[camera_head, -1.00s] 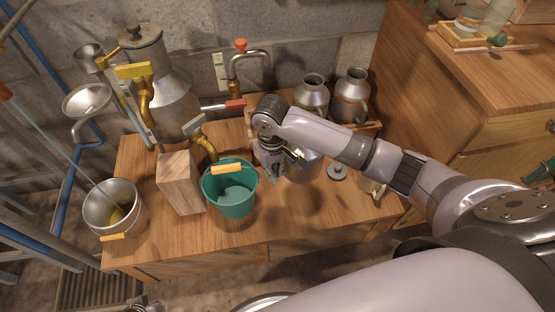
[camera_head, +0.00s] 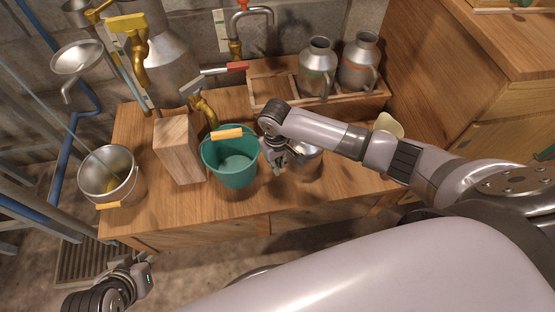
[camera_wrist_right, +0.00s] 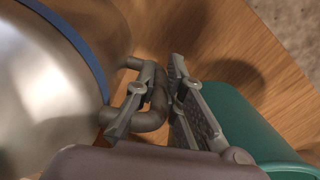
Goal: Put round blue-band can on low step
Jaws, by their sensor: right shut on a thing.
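The round can (camera_head: 306,163) is bare metal and partly hidden behind my right gripper in the head view. In the right wrist view the can (camera_wrist_right: 45,85) fills the left side, with a blue band around it. My right gripper (camera_head: 277,163) is shut on the can's side handle, which passes between the fingers in the wrist view (camera_wrist_right: 152,105). The can is over the wooden bench beside the green bucket; I cannot tell whether it touches the bench. My left gripper (camera_head: 143,278) is low at the left, before the bench, its fingers unclear. I cannot make out which surface is the low step.
The green bucket (camera_head: 230,165) stands close left of my right gripper. A wooden block (camera_head: 178,150) and a metal bucket (camera_head: 110,178) are further left. Two metal cans, one green-banded (camera_head: 317,72), one orange-banded (camera_head: 358,65), stand in a wooden rack (camera_head: 268,90) behind. The bench's front (camera_head: 250,205) is clear.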

